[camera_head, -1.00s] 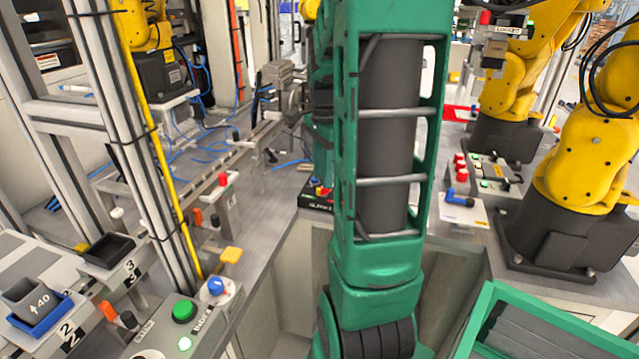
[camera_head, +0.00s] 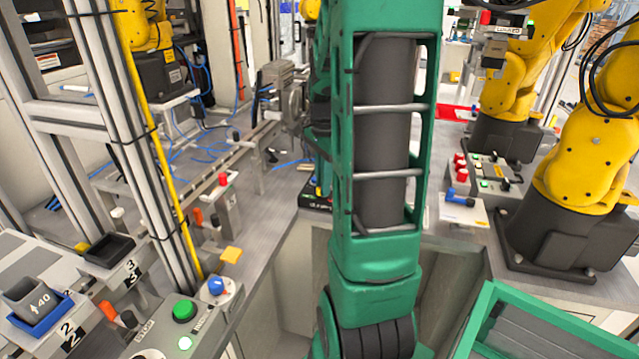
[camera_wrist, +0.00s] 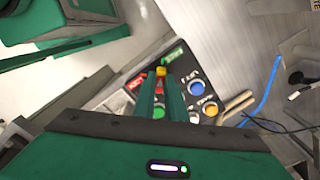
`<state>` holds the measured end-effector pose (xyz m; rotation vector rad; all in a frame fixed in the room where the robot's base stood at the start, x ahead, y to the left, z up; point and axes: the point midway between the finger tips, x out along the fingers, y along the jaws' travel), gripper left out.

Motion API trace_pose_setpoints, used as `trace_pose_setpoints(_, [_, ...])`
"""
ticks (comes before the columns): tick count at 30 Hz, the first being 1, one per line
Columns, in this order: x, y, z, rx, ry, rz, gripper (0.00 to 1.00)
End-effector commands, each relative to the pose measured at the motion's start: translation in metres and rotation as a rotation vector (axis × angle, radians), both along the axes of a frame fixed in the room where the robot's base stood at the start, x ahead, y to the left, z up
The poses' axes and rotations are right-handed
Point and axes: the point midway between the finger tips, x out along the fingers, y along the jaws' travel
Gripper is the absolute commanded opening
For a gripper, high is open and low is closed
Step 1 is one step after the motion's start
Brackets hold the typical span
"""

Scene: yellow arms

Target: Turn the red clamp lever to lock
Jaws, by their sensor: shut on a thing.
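A red-tipped lever (camera_head: 223,179) stands on the small clamp fixture beside the rail, left of my arm in the head view. I cannot tell whether it is the clamp lever named in the task. In the wrist view my gripper (camera_wrist: 161,76) has its two green fingers pointing at a dark button panel (camera_wrist: 117,101). A small yellow piece (camera_wrist: 161,71) shows at the fingertips, and the fingers appear shut on it. Red and green parts show between and beside the fingers; what they belong to is unclear. My arm hides the gripper in the head view.
The panel carries a blue button (camera_wrist: 196,88) and an orange button (camera_wrist: 210,108). A blue cable (camera_wrist: 268,88) lies to its right. Yellow robot arms (camera_head: 590,150) stand at the right in the head view. A green-rimmed bin (camera_head: 477,318) is at the lower right.

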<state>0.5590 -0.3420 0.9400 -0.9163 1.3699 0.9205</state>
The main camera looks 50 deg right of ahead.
Motion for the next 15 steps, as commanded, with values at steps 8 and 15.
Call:
trace_pose_setpoints(8, [0.0019,-0.0008,0.0012,-0.004,-0.005,0.09,0.0])
trace_pose_setpoints(15, [0.0021,-0.001,0.0015,-0.005,-0.006,0.276,0.0])
